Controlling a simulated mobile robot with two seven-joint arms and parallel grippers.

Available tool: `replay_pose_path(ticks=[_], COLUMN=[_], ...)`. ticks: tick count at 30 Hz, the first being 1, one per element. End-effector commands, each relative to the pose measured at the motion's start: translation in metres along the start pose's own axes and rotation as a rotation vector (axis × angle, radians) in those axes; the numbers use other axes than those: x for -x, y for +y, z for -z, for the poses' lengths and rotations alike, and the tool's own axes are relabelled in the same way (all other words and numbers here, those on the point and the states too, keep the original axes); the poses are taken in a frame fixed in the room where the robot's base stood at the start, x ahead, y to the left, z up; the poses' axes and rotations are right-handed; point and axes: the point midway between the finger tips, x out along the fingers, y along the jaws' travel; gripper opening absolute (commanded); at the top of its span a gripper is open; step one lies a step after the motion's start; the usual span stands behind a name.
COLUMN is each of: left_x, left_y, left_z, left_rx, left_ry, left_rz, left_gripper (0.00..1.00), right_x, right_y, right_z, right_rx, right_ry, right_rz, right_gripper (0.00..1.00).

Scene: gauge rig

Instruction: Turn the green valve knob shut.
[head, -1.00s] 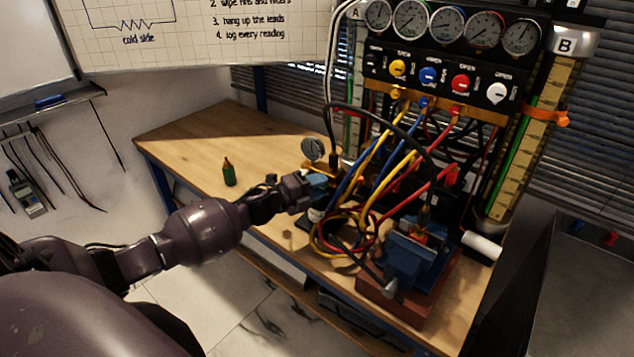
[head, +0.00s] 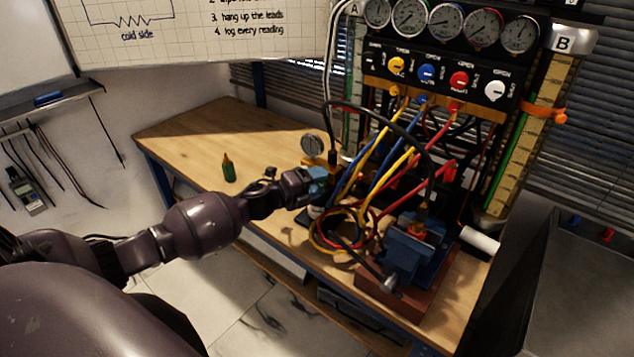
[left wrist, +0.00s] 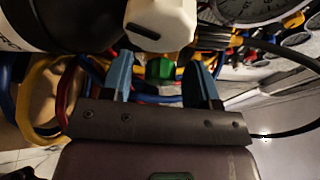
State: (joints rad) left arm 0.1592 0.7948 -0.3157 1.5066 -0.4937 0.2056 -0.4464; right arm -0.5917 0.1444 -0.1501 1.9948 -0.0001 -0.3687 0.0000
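The green valve knob (left wrist: 160,69) shows small in the left wrist view, between the two blue fingers of my left gripper (left wrist: 159,66). The fingers are spread, with a gap on each side of the knob, so it is not gripped. In the head view my left gripper (head: 318,177) is at the near side of the rig, left of the looped hoses, and the green knob is hidden there. My right gripper is not in view.
Yellow, red and blue hoses (head: 345,240) loop right of the gripper. A blue vise (head: 408,252) stands at the bench's front right. A white faceted part (left wrist: 160,22) is close above the fingers in the wrist view. A green bottle (head: 229,170) stands on the clear left bench (head: 195,140).

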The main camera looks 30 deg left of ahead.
Motion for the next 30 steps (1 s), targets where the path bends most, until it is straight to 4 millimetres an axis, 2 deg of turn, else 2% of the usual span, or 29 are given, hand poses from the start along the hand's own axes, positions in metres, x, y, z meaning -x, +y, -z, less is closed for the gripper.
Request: replay_pose_path(ticks=[7, 11, 24, 30], left_x=[0.001, 0.01, 0.08, 0.101], left_y=[0.0, 0.001, 0.002, 0.001], left_z=[0.0, 0.0, 0.0, 0.0], left_rx=[0.001, 0.002, 0.001, 0.001], left_ry=[0.0, 0.0, 0.0, -0.001], left_rz=[0.0, -0.001, -0.003, -0.001], left_gripper=[0.55, 0.55, 0.55, 0.55], right_x=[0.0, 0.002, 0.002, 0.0], right_y=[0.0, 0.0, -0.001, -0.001], right_z=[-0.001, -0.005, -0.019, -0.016], right_rx=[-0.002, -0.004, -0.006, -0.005], right_ry=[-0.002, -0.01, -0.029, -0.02], right_rz=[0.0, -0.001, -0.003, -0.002], right_gripper=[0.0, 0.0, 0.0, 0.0])
